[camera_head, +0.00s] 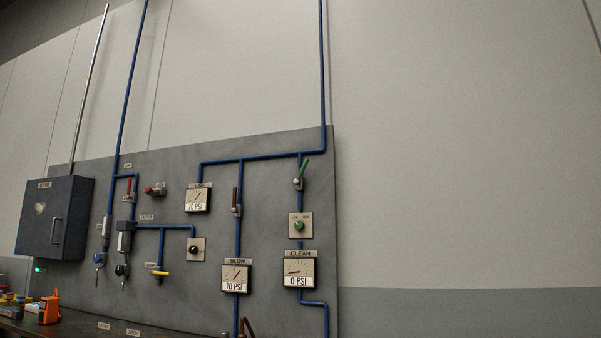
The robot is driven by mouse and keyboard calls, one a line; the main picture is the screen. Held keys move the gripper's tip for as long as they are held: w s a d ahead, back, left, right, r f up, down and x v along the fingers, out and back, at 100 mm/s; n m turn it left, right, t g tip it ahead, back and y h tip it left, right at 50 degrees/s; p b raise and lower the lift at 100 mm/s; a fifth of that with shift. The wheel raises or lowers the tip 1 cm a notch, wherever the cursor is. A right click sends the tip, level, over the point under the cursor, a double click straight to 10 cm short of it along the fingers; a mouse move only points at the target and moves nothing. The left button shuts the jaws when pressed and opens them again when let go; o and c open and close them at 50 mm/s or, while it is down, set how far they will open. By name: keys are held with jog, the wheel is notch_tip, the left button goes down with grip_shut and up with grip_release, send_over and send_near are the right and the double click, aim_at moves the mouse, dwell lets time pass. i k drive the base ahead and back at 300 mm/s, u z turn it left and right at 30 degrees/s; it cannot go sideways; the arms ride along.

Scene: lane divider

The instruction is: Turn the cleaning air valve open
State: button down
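The cleaning air valve has a green lever (303,170) on the right-hand blue pipe of the grey wall panel. The lever is tilted up and to the right, out of line with its vertical pipe. Below it is a plate with a green knob (299,226). Lower on the same pipe, the gauge labelled CLEAN (299,270) reads 0 PSI. My gripper is not in view.
Left of it, a brown lever (236,197) stands in line with its pipe, above the BLOW gauge (236,275) at 70 PSI. A grey box (55,218) hangs at left. An orange device (50,308) stands on the bench (75,322). The wall right of the panel is bare.

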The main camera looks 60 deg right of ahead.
aim_at(297, 182)
jog(key=z, duration=0.45)
jog(key=i, duration=0.9)
jog(key=z, duration=0.5)
